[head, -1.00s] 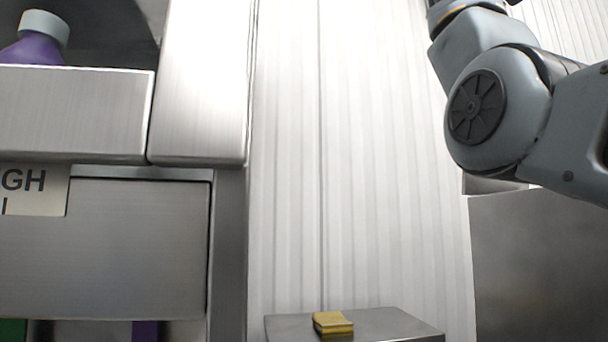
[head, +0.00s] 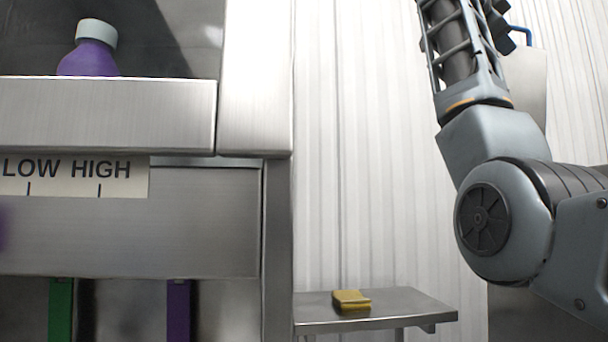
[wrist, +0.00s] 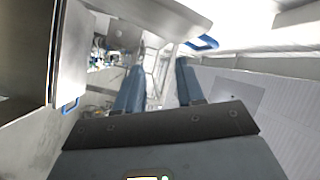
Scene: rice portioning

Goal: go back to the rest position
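My gripper (wrist: 160,78) shows in the wrist view. Its two blue fingers stand apart with nothing held between them, so it is open and empty. It hangs in free air, with the room in the distance beyond its fingertips. In the head view my arm is folded up at the right side. Its forearm points upward and the gripper is not clearly visible there.
A steel unit labelled LOW HIGH (head: 75,177) fills the left, with a purple bottle (head: 90,55) on its shelf. Green (head: 61,308) and purple (head: 179,308) strips show below. A yellow sponge (head: 351,300) lies on a small steel table (head: 410,309) by the ribbed wall.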

